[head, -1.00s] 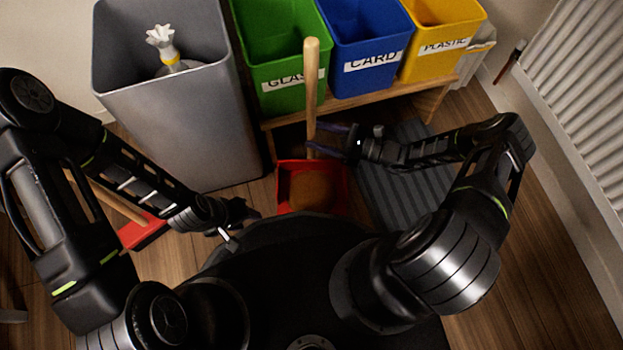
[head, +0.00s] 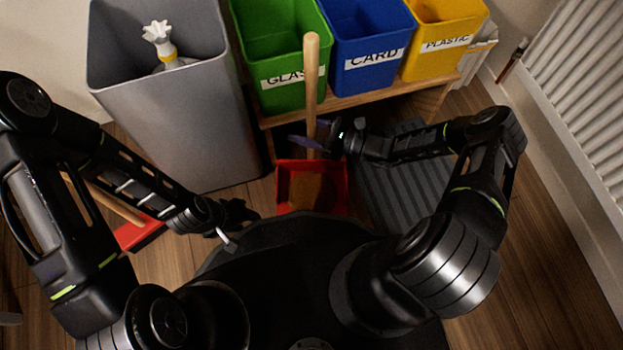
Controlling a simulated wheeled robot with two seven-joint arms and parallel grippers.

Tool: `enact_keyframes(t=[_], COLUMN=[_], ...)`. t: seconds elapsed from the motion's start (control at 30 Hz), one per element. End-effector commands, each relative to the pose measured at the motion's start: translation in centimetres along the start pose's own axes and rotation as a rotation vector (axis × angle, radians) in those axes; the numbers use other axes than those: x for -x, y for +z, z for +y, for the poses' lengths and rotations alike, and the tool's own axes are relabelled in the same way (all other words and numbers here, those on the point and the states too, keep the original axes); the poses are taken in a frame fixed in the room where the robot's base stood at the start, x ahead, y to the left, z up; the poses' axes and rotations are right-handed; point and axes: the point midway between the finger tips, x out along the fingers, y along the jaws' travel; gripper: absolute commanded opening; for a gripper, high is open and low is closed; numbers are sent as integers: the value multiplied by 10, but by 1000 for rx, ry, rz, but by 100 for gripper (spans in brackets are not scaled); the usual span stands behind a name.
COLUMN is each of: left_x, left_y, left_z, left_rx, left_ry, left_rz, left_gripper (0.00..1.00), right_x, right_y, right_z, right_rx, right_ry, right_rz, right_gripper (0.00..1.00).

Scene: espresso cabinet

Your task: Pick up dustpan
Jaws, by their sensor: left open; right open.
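The dustpan (head: 338,183) is a red pan with a brown patch inside, standing on the floor in the middle of the head view. Its long wooden handle (head: 312,90) rises upright in front of the green bin. My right gripper (head: 312,134) is open at the lower part of the handle, its fingers reaching to the handle and past its left side. I cannot tell whether they touch it. My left gripper (head: 248,214) is open and empty, low to the left of the pan; its fingertips are hard to make out.
A grey bin (head: 185,125) holding a spray bottle (head: 162,45) stands left. Green (head: 275,60), blue (head: 365,50) and yellow (head: 440,40) bins sit on a wooden bench (head: 385,97). A red tool (head: 138,234) lies left. A grey ribbed mat (head: 405,185) and radiator (head: 580,100) are right.

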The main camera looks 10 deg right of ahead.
Motion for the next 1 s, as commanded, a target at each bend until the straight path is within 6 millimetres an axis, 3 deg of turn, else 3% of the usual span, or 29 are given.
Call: enact_keyframes(t=[0.23,0.87,1.0], left_x=[0,0,0], left_y=[0,0,0], left_z=[0,0,0], left_rx=[0,0,0], left_ry=[0,0,0], left_rz=[0,0,0], left_gripper=[41,41,41], right_x=[0,0,0], right_y=[0,0,0], right_z=[0,0,0], right_rx=[0,0,0], right_ry=[0,0,0], right_rz=[0,0,0], right_gripper=[51,0,0])
